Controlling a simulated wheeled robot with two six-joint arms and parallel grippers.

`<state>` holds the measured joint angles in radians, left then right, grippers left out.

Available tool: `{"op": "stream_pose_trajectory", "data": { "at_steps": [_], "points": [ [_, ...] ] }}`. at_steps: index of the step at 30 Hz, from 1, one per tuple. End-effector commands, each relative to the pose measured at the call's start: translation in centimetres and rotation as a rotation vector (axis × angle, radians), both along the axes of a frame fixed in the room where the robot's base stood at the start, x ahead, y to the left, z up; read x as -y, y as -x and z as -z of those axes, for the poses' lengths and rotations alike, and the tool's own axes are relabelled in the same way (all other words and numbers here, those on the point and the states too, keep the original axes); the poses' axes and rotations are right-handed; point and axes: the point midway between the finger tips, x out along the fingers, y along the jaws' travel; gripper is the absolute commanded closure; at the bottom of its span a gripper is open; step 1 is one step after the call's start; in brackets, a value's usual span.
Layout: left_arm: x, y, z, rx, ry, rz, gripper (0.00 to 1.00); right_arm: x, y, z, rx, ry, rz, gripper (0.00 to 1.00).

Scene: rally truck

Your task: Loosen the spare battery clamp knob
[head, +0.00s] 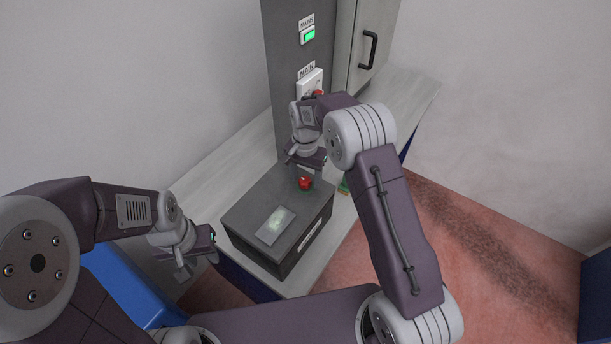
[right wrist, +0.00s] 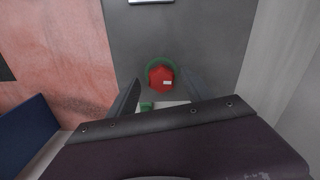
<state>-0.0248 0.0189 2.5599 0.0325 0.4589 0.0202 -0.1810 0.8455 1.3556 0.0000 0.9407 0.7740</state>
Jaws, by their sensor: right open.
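The red clamp knob (head: 305,183) stands on top of a dark grey battery box (head: 262,208) that rests on the light bench. In the right wrist view the knob (right wrist: 161,77) is red with a small white mark and sits in a green ring. My right gripper (head: 307,166) is open just above the knob. Its fingers (right wrist: 158,92) show on either side, and I see no contact with the knob. My left gripper (head: 190,268) hangs left of the box, away from it. Whether its fingers are apart is too small to tell.
A grey column behind the box carries a green-lit mains switch (head: 308,34) and a main isolator with a red part (head: 318,92). A cabinet with a black handle (head: 369,50) stands beside it. The bench (head: 222,165) is mostly bare left of the box. A blue block (head: 130,285) is at lower left.

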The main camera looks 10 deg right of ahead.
Motion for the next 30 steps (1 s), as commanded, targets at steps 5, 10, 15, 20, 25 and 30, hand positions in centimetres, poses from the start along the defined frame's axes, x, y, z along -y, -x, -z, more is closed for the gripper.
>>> {"op": "stream_pose_trajectory", "data": {
  "at_steps": [5,10,15,20,25,30],
  "points": [
    [0.00,0.01,-0.16,0.000,0.000,0.000,0.64,0.00,0.02,0.63,0.000,0.000,0.000,0.41],
    [0.00,0.00,-0.13,0.000,0.000,0.000,0.64,0.00,0.01,0.62,0.000,0.000,0.000,0.50],
    [0.00,0.00,-0.13,0.000,0.000,0.000,0.64,-0.01,0.01,0.59,0.000,0.000,0.000,0.97],
    [0.00,0.01,-0.15,0.000,0.000,0.000,0.64,0.01,0.00,0.57,0.000,0.000,-0.004,1.00],
    [0.00,0.00,-0.20,0.000,0.000,0.000,0.64,0.01,-0.01,0.53,0.000,0.000,-0.042,1.00],
    [0.00,0.00,-0.31,0.000,0.000,0.000,0.64,-0.02,-0.05,0.50,0.001,0.001,-0.138,1.00]
  ]
}}
